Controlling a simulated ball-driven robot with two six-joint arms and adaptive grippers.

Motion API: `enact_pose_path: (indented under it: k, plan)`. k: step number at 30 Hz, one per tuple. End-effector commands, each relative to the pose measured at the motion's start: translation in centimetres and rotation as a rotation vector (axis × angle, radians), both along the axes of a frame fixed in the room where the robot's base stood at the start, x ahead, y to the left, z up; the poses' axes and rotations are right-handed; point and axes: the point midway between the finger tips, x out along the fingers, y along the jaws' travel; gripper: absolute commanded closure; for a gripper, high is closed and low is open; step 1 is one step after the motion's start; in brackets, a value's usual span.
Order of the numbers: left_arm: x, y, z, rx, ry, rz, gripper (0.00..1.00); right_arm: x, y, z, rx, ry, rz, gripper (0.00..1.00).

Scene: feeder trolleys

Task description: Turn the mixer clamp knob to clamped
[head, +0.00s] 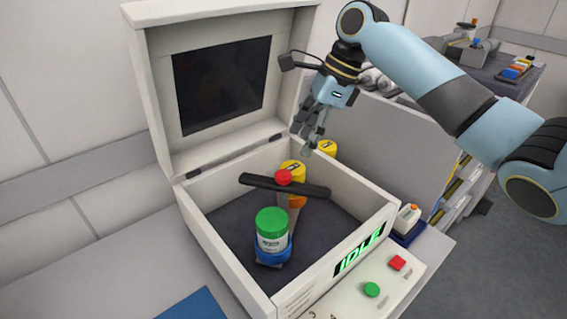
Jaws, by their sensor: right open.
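The mixer (350,222) is an open white box with its lid (157,95) raised and a green IDLE display (358,249) on its front. Inside, a long black bar with a red hub lies across the top of a post; it looks like the clamp knob (255,182). A jar with a green lid (271,221) sits upright in a blue holder in front of the bar. My right gripper (308,148) is open and empty, pointing down above the back right of the mixer, apart from the bar. My left gripper is not in view.
A yellow-lidded container (293,166) stands behind the bar, and another yellow top (327,147) shows near the back wall. A green button (371,289) and a red button (397,262) are on the front panel. A blue mat (195,306) lies on the bench.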

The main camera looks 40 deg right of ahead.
Motion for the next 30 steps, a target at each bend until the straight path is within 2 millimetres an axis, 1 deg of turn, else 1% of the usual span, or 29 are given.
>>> enact_pose_path:
  k: [1,3,6,8,11,13,15,18,20,25,30]
  plan:
    - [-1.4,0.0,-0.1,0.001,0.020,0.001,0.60,0.1,0.5,-1.0,0.004,0.004,0.000,0.41]
    - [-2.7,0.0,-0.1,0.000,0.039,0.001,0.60,0.4,1.0,-2.3,0.005,0.002,0.000,0.41]
    - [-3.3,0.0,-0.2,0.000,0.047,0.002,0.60,0.8,1.7,-4.3,0.004,0.003,0.001,0.41]
    - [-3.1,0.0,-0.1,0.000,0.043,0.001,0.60,1.0,2.0,-5.3,0.003,0.003,0.002,0.41]
    - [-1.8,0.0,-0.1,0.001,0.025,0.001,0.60,1.2,2.5,-6.7,0.001,0.002,0.001,0.41]
    - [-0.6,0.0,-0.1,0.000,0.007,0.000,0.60,1.4,2.8,-7.4,0.001,0.000,0.002,0.41]
    - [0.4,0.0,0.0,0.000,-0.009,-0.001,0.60,1.5,2.9,-7.8,0.000,0.000,0.002,0.41]
    - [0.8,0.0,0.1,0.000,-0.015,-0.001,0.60,1.6,3.0,-8.1,-0.002,-0.001,0.002,0.41]
    - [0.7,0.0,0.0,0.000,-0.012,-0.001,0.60,1.6,3.0,-8.2,-0.002,-0.002,0.003,0.41]
    - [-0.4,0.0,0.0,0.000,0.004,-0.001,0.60,1.6,3.0,-8.2,-0.002,-0.002,0.003,0.41]
    - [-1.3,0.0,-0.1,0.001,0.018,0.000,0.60,1.6,3.0,-8.2,-0.002,-0.001,0.004,0.63]
